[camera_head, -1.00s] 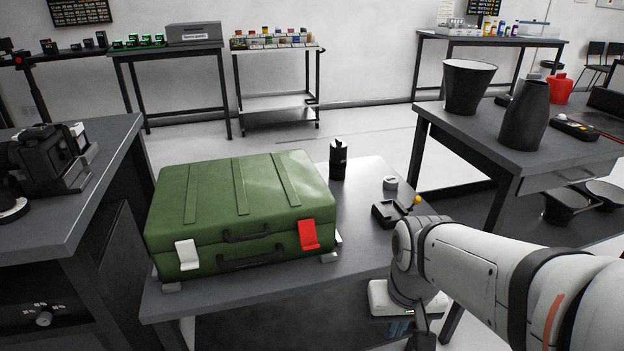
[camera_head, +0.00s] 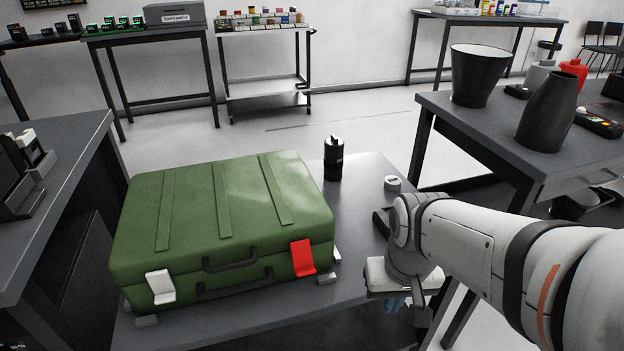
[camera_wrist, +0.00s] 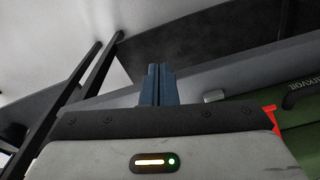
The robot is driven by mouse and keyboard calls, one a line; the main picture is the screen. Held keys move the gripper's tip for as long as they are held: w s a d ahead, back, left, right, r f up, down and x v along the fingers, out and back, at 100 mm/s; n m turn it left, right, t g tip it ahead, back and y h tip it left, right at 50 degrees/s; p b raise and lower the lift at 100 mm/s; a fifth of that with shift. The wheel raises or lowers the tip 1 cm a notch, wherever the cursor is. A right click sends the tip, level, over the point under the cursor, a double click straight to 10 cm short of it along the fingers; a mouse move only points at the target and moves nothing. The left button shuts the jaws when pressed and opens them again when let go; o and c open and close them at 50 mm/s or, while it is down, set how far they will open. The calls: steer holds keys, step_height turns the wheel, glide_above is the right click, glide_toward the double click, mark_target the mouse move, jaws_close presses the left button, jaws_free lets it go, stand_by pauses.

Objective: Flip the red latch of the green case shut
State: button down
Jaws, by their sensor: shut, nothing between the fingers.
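The green case (camera_head: 190,205) lies with its lid down on a grey table. Its red latch (camera_head: 303,259) is at the right of the front face, its lower end sticking outward. I cannot tell whether it is fastened. A white latch (camera_head: 160,288) is at the left of the same face. My gripper (camera_wrist: 157,85) is shut and empty, its blue fingers together in the wrist view. In the head view my gripper (camera_head: 396,303) hangs right of the case, apart from the red latch. The case (camera_wrist: 303,145) and a sliver of red (camera_wrist: 270,118) show at the wrist view's right edge.
The grey table (camera_head: 352,215) also bears a black cylinder (camera_head: 334,160) and a small white round item (camera_head: 393,183) behind and right of the case. A dark table (camera_head: 60,190) stands at the left; another (camera_head: 480,115) bears dark vessels at the right.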

steer(key=m+g+y, duration=0.1)
steer(key=m+y, duration=0.5)
steer(key=y, duration=1)
glide_toward(303, 258)
steer(key=d, duration=0.1)
steer(key=w+d+f, duration=0.1)
steer(key=d+f, duration=0.1)
steer(key=d, duration=0.1)
steer(key=shift+w, duration=0.35)
steer(key=shift+a, duration=0.1)
steer(key=a, duration=0.3)
steer(key=a+f+b, duration=0.1)
steer(key=a, duration=0.2)
steer(key=a+f+b, duration=0.1)
steer(key=a, duration=0.2)
steer(key=shift+a, duration=0.4)
steer(key=shift+d+r+m, duration=0.1)
steer(key=shift+d+m, duration=0.05)
steer(key=shift+m, duration=0.15)
